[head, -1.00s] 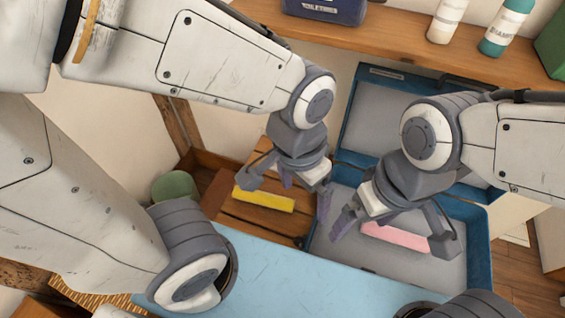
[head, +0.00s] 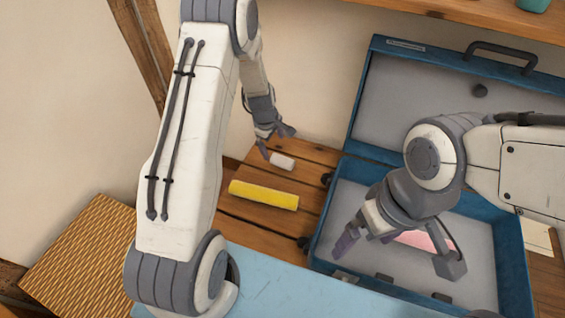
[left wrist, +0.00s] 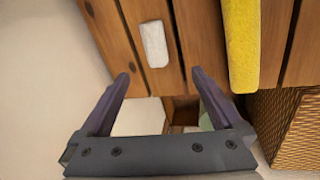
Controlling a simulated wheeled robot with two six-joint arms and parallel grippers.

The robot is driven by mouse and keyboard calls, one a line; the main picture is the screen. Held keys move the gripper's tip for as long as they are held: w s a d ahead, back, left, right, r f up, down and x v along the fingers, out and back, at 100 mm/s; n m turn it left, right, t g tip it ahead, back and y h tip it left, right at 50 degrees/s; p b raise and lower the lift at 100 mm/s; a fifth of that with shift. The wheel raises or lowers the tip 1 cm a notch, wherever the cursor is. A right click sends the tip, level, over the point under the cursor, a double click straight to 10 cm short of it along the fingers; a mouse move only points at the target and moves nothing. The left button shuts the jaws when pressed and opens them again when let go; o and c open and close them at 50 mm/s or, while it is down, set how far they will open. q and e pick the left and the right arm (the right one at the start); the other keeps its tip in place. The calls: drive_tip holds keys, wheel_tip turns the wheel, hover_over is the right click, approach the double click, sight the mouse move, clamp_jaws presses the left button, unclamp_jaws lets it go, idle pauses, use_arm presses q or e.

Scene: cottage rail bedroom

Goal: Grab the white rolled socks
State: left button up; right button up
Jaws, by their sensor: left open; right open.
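The white rolled socks (head: 282,162) lie on a slatted wooden surface (head: 240,212), behind a yellow roll. My left gripper (head: 274,146) is open and empty, just above and beside the socks at their upper left. In the left wrist view the white socks (left wrist: 154,43) lie beyond the open fingers (left wrist: 163,76), roughly in line with the gap between them. The socks appear apart from both fingers. My right gripper (head: 395,252) is open over the blue case, above a pink roll (head: 425,241) that it partly hides.
The yellow roll (head: 264,195) lies close in front of the socks, and shows in the left wrist view (left wrist: 240,40). An open blue case (head: 330,215) stands at the right. A woven basket (head: 85,250) is at the lower left. A wall rises behind the slats.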

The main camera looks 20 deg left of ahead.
sight(275, 157)
use_arm(q)
drive_tip(key=shift+n, duration=0.6)
drive_tip(key=x, duration=0.4)
drive_tip(key=b+x, duration=0.1)
drive_tip(key=x, duration=0.1)
drive_tip(key=shift+w+a+f, duration=0.2)
drive_tip(key=shift+a+f, duration=0.1)
drive_tip(key=b+x, duration=0.1)
drive_tip(key=x, duration=0.4)
drive_tip(key=shift+w+a+f, duration=0.15)
drive_tip(key=shift+w+f, duration=0.1)
drive_tip(key=shift+f, duration=0.05)
drive_tip(key=c, duration=1.4)
drive_tip(key=shift+o, duration=0.2)
